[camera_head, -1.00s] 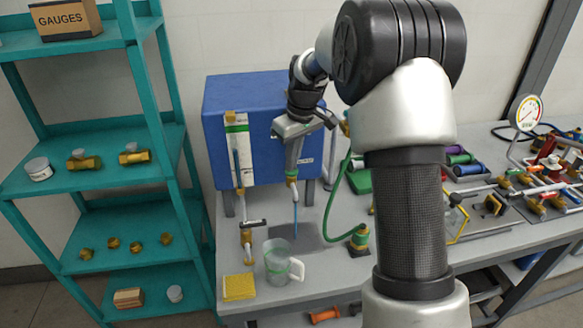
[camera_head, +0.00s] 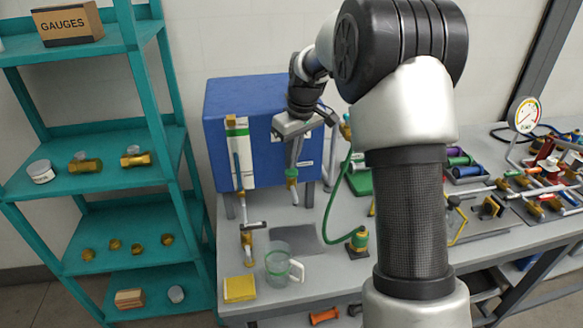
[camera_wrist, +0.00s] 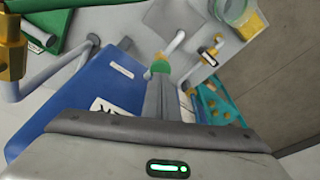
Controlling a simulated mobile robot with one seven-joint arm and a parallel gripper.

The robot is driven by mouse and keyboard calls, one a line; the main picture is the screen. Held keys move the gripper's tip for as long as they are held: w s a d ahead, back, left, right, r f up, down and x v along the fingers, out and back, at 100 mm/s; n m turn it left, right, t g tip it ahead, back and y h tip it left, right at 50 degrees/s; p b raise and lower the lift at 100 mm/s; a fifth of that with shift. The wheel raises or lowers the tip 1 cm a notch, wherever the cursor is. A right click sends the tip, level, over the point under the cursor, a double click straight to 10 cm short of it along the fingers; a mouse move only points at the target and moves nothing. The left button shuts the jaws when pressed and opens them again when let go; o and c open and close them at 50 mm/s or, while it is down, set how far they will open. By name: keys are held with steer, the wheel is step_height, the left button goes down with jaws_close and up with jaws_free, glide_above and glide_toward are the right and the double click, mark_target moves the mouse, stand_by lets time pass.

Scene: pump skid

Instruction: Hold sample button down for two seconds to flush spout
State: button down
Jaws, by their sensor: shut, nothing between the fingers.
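The green sample button (camera_head: 291,173) sits on top of the brass sample valve (camera_head: 291,184) on the front of the blue box (camera_head: 268,150). The white spout (camera_head: 295,197) points down below it, with no stream showing. My gripper (camera_head: 294,163) is shut and empty, its fingers pointing down right above the button. In the wrist view, the fingertips (camera_wrist: 161,82) are close to the green button (camera_wrist: 160,67); I cannot tell if they touch it. A clear jug (camera_head: 277,264) with a green band stands in front of the dark pad (camera_head: 293,240) under the spout.
A yellow sponge (camera_head: 239,288) lies left of the jug. A green hose (camera_head: 333,205) curves down to a brass fitting (camera_head: 357,241) on the right. Teal shelves (camera_head: 110,180) stand left of the bench; my arm hides part of the bench.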

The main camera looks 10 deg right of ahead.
stand_by(0.4)
step_height(320, 180, up, 5)
steer(key=p, duration=0.3)
steer(key=shift+p, duration=0.3)
steer(key=s+r+m+t, duration=0.2)
steer(key=s+r+m, duration=0.1)
steer(key=s+r, duration=1.05)
steer(key=s+f+m+t+h, duration=0.1)
steer(key=s+f+m, duration=0.2)
steer(key=s, duration=1.7)
steer(key=shift+t, duration=0.3)
